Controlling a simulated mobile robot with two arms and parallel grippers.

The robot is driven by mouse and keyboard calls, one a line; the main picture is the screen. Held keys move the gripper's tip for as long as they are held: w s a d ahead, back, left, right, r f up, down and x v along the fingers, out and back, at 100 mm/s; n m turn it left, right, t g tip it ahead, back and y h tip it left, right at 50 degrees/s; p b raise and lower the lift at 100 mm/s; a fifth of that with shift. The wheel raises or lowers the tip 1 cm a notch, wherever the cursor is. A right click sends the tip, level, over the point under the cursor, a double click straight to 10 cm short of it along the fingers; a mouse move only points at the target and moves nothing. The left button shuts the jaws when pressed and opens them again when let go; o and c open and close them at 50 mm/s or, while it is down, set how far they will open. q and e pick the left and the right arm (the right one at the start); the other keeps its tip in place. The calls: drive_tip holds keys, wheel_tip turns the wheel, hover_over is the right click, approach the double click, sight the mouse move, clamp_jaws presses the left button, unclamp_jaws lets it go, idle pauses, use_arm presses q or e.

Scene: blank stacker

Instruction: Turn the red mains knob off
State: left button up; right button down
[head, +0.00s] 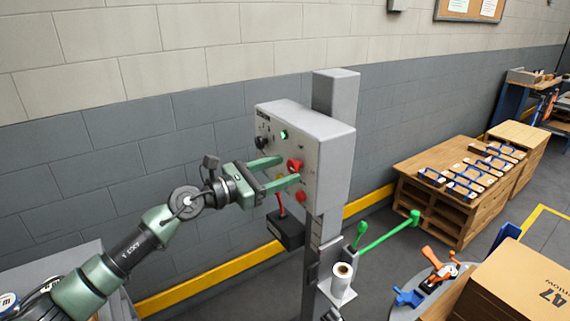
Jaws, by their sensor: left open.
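The red mains knob (295,165) is on the front face of a grey control box (325,150) mounted on a grey post. My left gripper (283,171) is at the panel, with its two green fingers apart. The fingertips reach close to the red knob, one above and one below it in the picture. I cannot tell whether they touch it. A second red control (299,196) sits just below the lower finger. A lit green lamp (283,134) and a black knob (262,143) are higher on the panel. My right gripper is not in view.
A dark box with a red lever (286,228) hangs below the panel. A wooden crate with blue-handled tools (450,205) is farther back. A wall is behind.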

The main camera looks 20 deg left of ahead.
use_arm(q)
drive_tip(key=shift+x, duration=0.95)
drive_tip(key=shift+s+a, duration=0.1)
clamp_jaws()
drive_tip(key=n+p, duration=0.3)
drive_tip(key=shift+r+n+p, duration=0.15)
drive_tip(key=shift+n+p, duration=0.15)
drive_tip(key=shift+n, duration=0.1)
drive_tip(key=n+p, duration=0.3)
drive_tip(key=n, duration=0.1)
drive_tip(key=shift+n, duration=0.3)
drive_tip(key=n+p, duration=0.4)
drive_tip(key=n, duration=0.1)
drive_tip(key=shift+n+p, duration=1.05)
drive_tip(key=shift+n, duration=1.15)
